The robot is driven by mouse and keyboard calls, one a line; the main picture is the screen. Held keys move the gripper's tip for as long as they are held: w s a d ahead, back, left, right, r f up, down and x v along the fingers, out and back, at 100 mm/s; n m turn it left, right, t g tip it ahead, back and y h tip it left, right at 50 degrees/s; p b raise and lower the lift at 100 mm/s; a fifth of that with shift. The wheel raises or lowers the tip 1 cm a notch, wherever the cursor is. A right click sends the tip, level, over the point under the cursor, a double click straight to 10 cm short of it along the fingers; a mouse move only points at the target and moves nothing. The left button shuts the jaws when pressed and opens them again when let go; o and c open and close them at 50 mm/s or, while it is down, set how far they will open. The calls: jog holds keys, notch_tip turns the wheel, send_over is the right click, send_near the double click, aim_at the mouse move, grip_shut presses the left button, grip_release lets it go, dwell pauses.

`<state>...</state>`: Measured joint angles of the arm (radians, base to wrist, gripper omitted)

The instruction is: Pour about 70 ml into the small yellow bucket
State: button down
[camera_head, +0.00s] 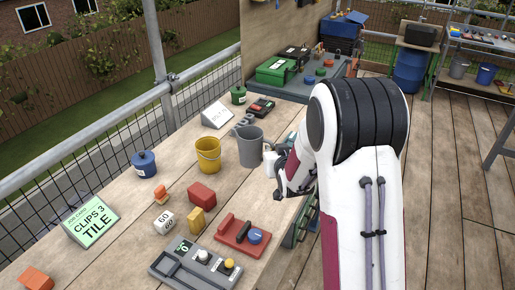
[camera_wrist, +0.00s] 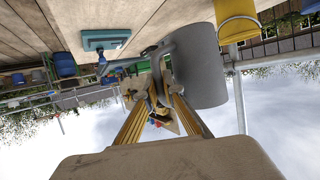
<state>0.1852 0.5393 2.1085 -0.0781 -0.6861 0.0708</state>
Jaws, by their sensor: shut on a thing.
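The small yellow bucket (camera_head: 208,158) stands upright on the bench in the head view, left of a grey jug (camera_head: 250,148). The jug looks upright; whether its base touches the bench is hard to tell. My gripper (camera_head: 275,160) is at the jug's right side, partly hidden by my arm. In the wrist view, which is upside down, my gripper (camera_wrist: 158,78) is shut on the jug's handle (camera_wrist: 158,52), beside the jug's grey body (camera_wrist: 202,65). The yellow bucket also shows there (camera_wrist: 236,22), beyond the jug. The contents of both are not visible.
A blue pot (camera_head: 144,165), a green pot (camera_head: 238,96) and a white card (camera_head: 215,115) stand around the bucket. Red and yellow blocks (camera_head: 201,194), a white 60 cube (camera_head: 165,222) and a scale (camera_head: 195,266) lie nearer. A railing (camera_head: 120,112) runs along the left.

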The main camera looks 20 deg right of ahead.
jog(key=shift+f, duration=0.1)
jog(key=shift+a+f, duration=0.1)
jog(key=shift+f, duration=0.8)
jog(key=w+f, duration=0.4)
jog(key=w, duration=0.1)
jog(key=w+f, duration=0.3)
jog(key=shift+w+d, duration=0.15)
jog(key=shift+d, duration=0.15)
jog(key=shift+w+d, duration=0.1)
jog(key=shift+w, duration=0.25)
jog(key=shift+w+d+r, duration=0.1)
jog(key=shift+w+r, duration=0.35)
jog(key=shift+r, duration=0.05)
jog(key=shift+r, duration=0.1)
